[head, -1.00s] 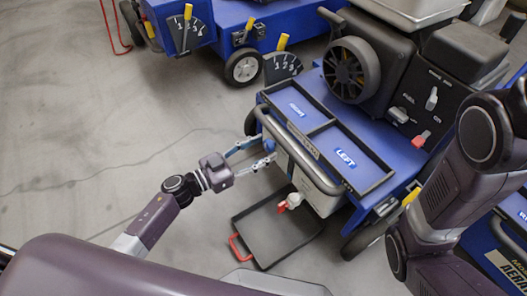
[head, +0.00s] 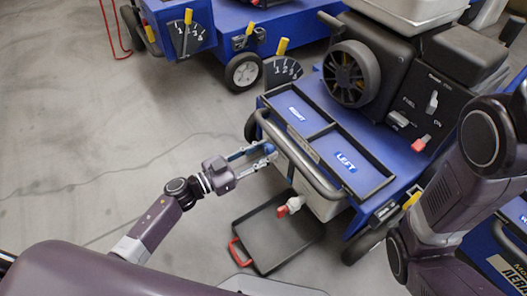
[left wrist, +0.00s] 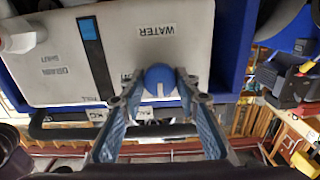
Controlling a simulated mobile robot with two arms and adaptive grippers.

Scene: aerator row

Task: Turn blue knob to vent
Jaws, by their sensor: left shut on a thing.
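The blue knob (left wrist: 160,78) is on the pale tank face (left wrist: 60,62) below the WATER label in the left wrist view. A white pointer line on it points down in that view. My left gripper (left wrist: 160,98) has a finger on each side of the knob and is shut on it. Labels beside and below the knob are partly hidden by the fingers. In the head view the knob (head: 268,149) shows small and blue at my left gripper's (head: 266,153) tips. My right arm comes in at the right, but its gripper is out of view.
A drain tray (head: 275,238) with a red handle lies on the floor below, under a red-and-white valve (head: 291,206). Other blue machines (head: 185,30) stand at the back. The floor at left is clear.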

